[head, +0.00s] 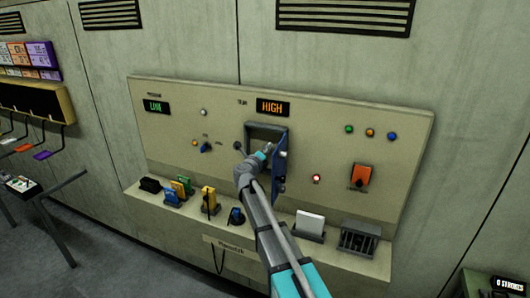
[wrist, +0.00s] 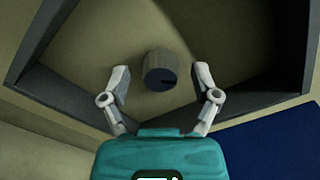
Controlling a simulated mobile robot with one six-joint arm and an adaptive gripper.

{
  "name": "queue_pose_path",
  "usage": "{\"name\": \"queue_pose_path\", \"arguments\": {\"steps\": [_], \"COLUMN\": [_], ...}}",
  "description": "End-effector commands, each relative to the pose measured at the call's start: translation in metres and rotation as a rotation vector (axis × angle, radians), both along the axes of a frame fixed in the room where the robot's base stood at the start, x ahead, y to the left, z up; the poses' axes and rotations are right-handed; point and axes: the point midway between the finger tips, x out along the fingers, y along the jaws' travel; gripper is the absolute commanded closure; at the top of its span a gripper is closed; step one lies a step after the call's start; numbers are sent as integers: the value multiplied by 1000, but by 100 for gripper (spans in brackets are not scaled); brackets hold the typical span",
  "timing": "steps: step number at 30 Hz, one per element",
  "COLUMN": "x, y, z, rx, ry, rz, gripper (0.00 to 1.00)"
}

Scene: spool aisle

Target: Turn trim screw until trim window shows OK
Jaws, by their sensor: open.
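The trim window (head: 272,108) on the wall panel reads HIGH in orange. Below it a small recessed box (head: 287,129) stands open, its blue door (head: 281,165) swung out to the right. In the wrist view the trim screw (wrist: 160,69), a grey round knob with a dark slot mark at its lower right, sits inside the recess. My gripper (wrist: 161,82) is open, with one finger on each side of the knob and visible gaps between. In the head view my gripper (head: 266,150) reaches into the opening and hides the knob.
An orange switch (head: 361,176) and a red lamp (head: 316,178) are right of the door. The shelf (head: 300,250) below holds a white block (head: 310,224), a dark rack (head: 359,238) and several coloured items.

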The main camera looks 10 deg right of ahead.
Motion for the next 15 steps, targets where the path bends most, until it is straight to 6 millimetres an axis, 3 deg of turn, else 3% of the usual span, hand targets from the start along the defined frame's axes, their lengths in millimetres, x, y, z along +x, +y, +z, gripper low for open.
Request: {"name": "queue_pose_path", "arguments": {"steps": [8, 15], "x": [0, 0], "y": [0, 0], "z": [0, 0], "rx": [0, 0], "ry": [0, 0], "rz": [0, 0], "gripper": [23, 67]}}
